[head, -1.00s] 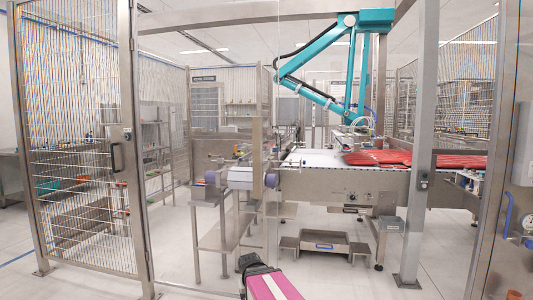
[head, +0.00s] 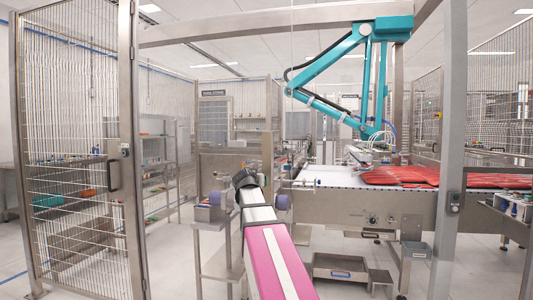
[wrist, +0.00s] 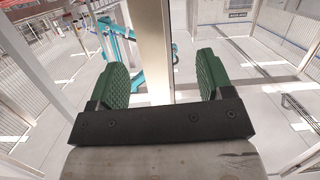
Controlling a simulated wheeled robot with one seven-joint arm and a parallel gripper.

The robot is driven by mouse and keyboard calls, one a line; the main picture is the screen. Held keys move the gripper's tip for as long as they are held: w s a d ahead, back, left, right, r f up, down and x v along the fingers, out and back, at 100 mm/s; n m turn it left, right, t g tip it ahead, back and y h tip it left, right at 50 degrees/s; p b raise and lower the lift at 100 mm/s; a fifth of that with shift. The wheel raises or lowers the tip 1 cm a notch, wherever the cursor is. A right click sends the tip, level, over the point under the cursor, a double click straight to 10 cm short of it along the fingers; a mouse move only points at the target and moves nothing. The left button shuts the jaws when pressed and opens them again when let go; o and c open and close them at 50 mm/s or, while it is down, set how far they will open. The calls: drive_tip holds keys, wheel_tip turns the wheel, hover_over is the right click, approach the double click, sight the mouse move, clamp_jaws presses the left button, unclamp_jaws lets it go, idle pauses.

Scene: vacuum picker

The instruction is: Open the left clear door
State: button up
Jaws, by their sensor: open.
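The clear door is hard to make out in the head view. A see-through panel (head: 215,110) seems to fill the left of the framed opening, with a thin vertical edge line near the middle. A dark upright handle (head: 112,176) sits beside the left steel post, with a small lock box (head: 125,150) above it. My gripper (head: 245,179) is at the far end of my pink and white arm, to the right of that handle. In the wrist view, my gripper's green pads (wrist: 163,78) are wide apart, with nothing held. A pale upright post (wrist: 152,40) shows between them, apparently beyond.
Behind the opening are a conveyor (head: 320,174) with red packs (head: 400,176), a teal picker arm (head: 340,50) and a metal stand (head: 217,240). A wire mesh panel (head: 65,150) stands left. Open floor shows at lower left.

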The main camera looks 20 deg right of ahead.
drive_tip(key=t+h, duration=0.1)
drive_tip(key=t, duration=0.1)
approach(267, 151)
drive_tip(key=shift+m, duration=0.4)
drive_tip(key=x, duration=1)
drive_tip(key=shift+w, duration=0.3)
drive_tip(key=shift+s, duration=0.15)
drive_tip(key=c, duration=1.3)
